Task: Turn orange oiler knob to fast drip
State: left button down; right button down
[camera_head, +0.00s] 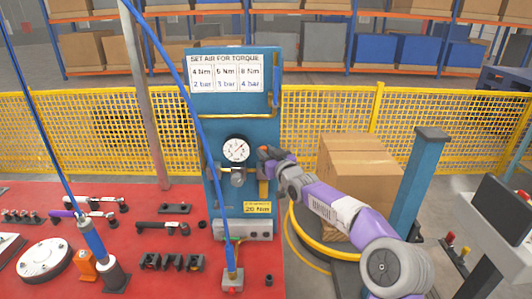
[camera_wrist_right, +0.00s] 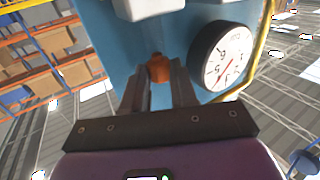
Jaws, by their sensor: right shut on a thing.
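The orange oiler knob (camera_wrist_right: 158,68) shows in the right wrist view, against the blue panel. The two grey fingers of my right gripper (camera_wrist_right: 159,85) stand on either side of it and are shut on it. In the head view my right gripper (camera_head: 266,158) is at the right edge of the upright blue panel (camera_head: 224,125), right of the gauge, and largely hides the knob there. How far the knob is turned cannot be read. My left gripper is not in view.
The round white gauge (camera_head: 236,149) sits left of the gripper; it also shows in the wrist view (camera_wrist_right: 224,55). A red table (camera_head: 185,270) holds several tools and fittings on the left. Cardboard boxes (camera_head: 355,160) stand at right, behind my right arm. A yellow fence (camera_head: 330,115) runs behind.

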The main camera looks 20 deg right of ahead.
jog(key=shift+d+y, duration=0.1)
jog(key=shift+y, duration=0.2)
dwell(0.4)
jog(key=c, duration=1.2)
grip_release()
jog(key=shift+v, duration=3.75)
